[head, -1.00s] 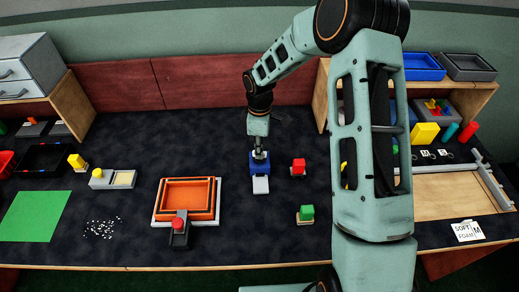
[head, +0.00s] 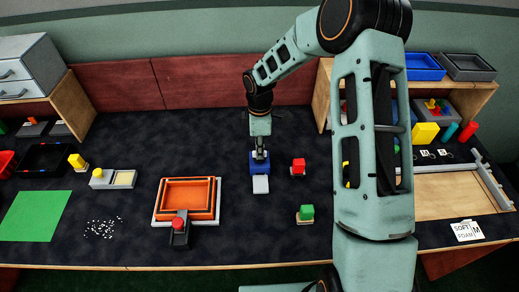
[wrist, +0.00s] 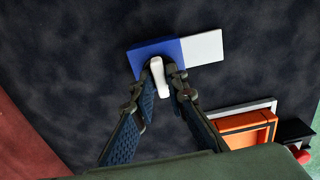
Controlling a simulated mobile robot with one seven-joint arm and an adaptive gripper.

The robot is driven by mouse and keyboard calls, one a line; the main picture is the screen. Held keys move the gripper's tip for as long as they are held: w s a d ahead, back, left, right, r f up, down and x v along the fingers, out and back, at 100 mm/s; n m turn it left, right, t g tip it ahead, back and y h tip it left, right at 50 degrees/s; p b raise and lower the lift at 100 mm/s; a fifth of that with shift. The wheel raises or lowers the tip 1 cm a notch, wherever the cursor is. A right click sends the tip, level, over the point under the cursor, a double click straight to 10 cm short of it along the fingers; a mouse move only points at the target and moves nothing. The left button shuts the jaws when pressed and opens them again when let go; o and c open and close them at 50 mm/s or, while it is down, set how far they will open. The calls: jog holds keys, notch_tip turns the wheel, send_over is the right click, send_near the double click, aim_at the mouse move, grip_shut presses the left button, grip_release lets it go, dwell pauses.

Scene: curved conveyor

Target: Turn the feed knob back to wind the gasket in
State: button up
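A blue block (head: 254,168) stands on the dark table in the middle, with a flat white piece (head: 261,184) reaching out from its front side. The wrist view shows the blue block (wrist: 148,52) and the white piece (wrist: 203,47). A white bar-shaped knob (wrist: 157,75) stands over the block's edge. My gripper (head: 260,155) is directly above the block, pointing down. In the wrist view my gripper's fingertips (wrist: 160,76) lie on both sides of the white knob and look closed on it. No separate gasket can be made out; whether the white piece is it, I cannot tell.
An orange tray (head: 188,181) with a red button (head: 179,222) on a dark box stands to the left. The table in front of the white piece is clear.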

jog(key=shift+o, duration=1.4)
jog(key=shift+r, duration=0.15)
notch_tip(320, 180, up, 12)
